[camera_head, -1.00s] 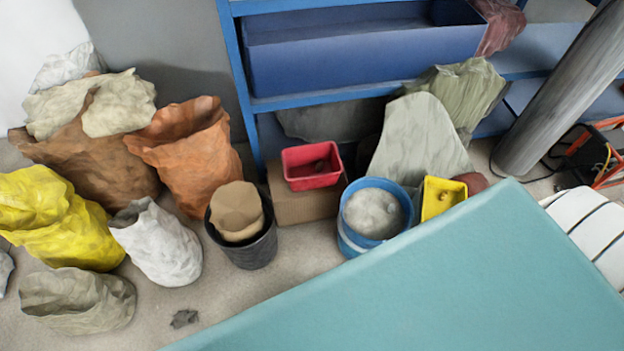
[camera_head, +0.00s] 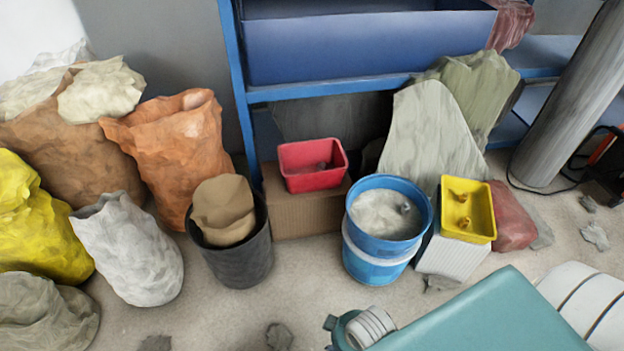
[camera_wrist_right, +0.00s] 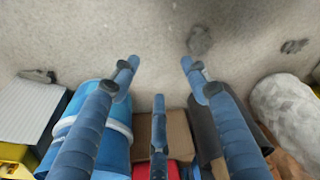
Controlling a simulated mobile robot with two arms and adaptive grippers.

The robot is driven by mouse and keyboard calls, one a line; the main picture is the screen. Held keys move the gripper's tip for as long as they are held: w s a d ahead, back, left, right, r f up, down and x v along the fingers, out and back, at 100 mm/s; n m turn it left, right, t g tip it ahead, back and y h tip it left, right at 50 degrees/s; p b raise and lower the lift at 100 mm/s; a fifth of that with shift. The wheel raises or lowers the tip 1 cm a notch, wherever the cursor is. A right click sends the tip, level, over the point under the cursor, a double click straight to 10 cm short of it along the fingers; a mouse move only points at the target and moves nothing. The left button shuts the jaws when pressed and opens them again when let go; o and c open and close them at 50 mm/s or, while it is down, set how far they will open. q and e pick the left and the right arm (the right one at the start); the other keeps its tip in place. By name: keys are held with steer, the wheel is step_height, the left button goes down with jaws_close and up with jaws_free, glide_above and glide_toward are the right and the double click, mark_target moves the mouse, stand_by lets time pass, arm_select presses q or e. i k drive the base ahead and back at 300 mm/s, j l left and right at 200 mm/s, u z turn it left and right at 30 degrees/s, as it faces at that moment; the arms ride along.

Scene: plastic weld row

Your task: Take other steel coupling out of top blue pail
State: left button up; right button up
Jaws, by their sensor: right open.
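The top blue pail (camera_head: 388,235) stands nested in another blue pail (camera_head: 370,268) on the floor in the head view. It holds pale grey material, and a small grey metal piece, seemingly the steel coupling (camera_head: 405,208), lies at its right side inside. In the right wrist view my right gripper (camera_wrist_right: 159,70) is open, its several blue fingers spread and empty. The blue pail (camera_wrist_right: 112,125) shows at left there, partly behind a finger; its inside cannot be seen. My left gripper is in neither view.
A red bin (camera_head: 318,180) with a small grey item sits on a cardboard box (camera_head: 300,218). A yellow bin (camera_head: 470,227) with two brass-coloured pieces stands on a white box (camera_head: 450,258) close right of the pails. A dark bin (camera_head: 240,262) stands left.

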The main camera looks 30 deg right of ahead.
mark_target(406, 208)
steer(key=z, duration=1.6)
